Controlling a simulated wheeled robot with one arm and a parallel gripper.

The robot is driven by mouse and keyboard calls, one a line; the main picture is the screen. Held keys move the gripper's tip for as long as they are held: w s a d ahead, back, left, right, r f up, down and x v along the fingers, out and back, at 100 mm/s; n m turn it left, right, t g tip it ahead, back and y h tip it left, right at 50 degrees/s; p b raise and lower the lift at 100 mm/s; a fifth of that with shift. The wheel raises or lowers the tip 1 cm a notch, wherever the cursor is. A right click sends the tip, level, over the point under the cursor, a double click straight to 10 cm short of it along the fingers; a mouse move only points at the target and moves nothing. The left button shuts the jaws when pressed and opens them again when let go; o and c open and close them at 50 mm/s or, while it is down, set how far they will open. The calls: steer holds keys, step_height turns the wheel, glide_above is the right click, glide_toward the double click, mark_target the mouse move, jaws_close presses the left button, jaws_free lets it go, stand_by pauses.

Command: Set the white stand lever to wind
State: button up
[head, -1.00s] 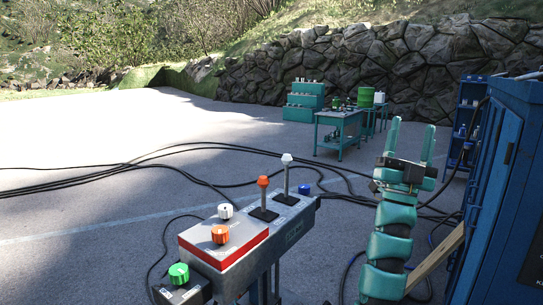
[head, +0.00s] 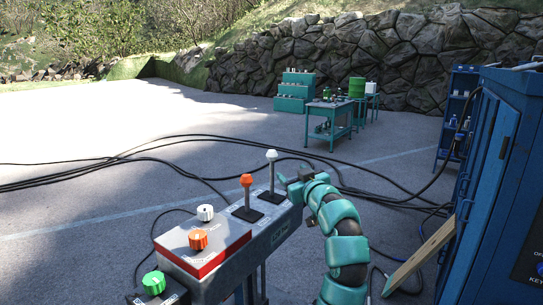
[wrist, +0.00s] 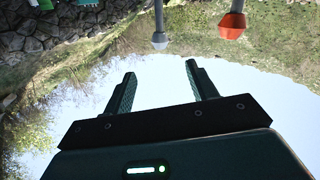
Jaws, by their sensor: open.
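The white-knobbed lever (head: 271,170) stands near the far end of the grey control stand (head: 225,265), looking roughly upright. The orange-knobbed lever (head: 246,190) is beside it, nearer to me. My gripper (head: 283,181) is open, just right of the white lever in the head view, its fingers pointing left toward the shaft; the fingers are small and partly hidden there. In the wrist view my open fingers (wrist: 160,75) show with the white knob (wrist: 159,40) ahead of the gap between them, and the orange knob (wrist: 232,24) to the right. I cannot read the lever's position labels.
A blue cabinet (head: 495,190) is on the right. Black cables (head: 120,160) cross the pavement. A teal worktable (head: 330,115) stands farther back.

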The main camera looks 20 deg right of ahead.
mark_target(274, 157)
steer(key=w+p, duration=0.1)
steer(key=w, duration=0.2)
steer(key=w+p, duration=0.2)
steer(key=w, duration=0.2)
steer(key=w+p, duration=0.1)
steer(key=w, duration=0.2)
steer(key=shift+w+a+r+p, duration=0.25)
steer(key=shift+a+p, duration=0.1)
steer(key=shift+a, duration=0.05)
steer(key=shift+w+a+f+p, duration=0.15)
steer(key=shift+w+p, duration=0.45)
steer(key=shift+w, duration=0.75)
steer(key=shift+w+a+p, duration=0.1)
steer(key=shift+w+p, duration=0.45)
steer(key=shift+w, duration=1.2)
